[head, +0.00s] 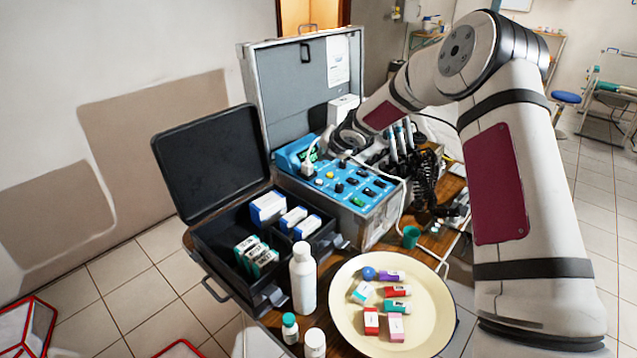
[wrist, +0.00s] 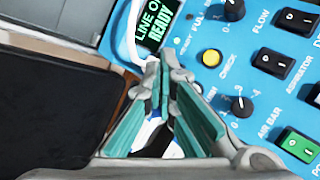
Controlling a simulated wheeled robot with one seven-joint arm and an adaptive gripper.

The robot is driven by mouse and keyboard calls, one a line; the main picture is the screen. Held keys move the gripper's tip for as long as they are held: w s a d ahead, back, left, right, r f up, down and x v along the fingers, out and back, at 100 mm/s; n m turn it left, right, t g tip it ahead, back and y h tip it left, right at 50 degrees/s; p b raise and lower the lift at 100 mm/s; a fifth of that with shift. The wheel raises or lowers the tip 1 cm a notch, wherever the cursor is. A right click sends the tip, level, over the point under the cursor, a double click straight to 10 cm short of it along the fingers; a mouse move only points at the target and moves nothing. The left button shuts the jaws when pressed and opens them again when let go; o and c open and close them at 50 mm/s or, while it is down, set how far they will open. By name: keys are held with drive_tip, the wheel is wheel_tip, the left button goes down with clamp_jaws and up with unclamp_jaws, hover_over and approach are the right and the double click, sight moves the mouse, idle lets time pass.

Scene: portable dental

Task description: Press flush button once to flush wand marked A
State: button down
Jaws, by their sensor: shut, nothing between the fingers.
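My gripper (wrist: 160,66) is shut and empty in the wrist view, its teal-padded fingers meeting in a point over the blue control panel (wrist: 258,22). A round yellow button (wrist: 211,57) sits just right of the fingertips. Its printed label looks like "CHECK". In the head view, my gripper (head: 347,138) is at the back of the panel (head: 322,184). Several wands (head: 400,140) stand upright to its right; no letter A is readable. I cannot tell whether the fingers touch the panel.
Knobs and rocker switches, one green (wrist: 299,144), crowd the panel. A white tube curves by the fingertips. The open black case (head: 215,235) stands at left, with a white bottle (head: 303,278) in front. A cream plate (head: 345,318) holds small boxes. The grey case lid rises behind.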

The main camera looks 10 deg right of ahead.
sight(322, 181)
drive_tip(key=shift+w+f+b, duration=0.15)
drive_tip(key=shift+f+b, duration=1)
drive_tip(key=shift+f, duration=1.85)
drive_tip(key=shift+f+b, duration=0.35)
drive_tip(key=shift+f, duration=0.1)
drive_tip(key=shift+a+f+b, duration=0.1)
drive_tip(key=shift+f+b, duration=0.2)
drive_tip(key=shift+f, duration=0.15)
drive_tip(key=shift+r+p, duration=0.35)
drive_tip(key=shift+r, duration=0.5)
drive_tip(key=shift+r+p, duration=1.4)
drive_tip(key=shift+r, duration=1.15)
drive_tip(key=shift+r, duration=0.1)
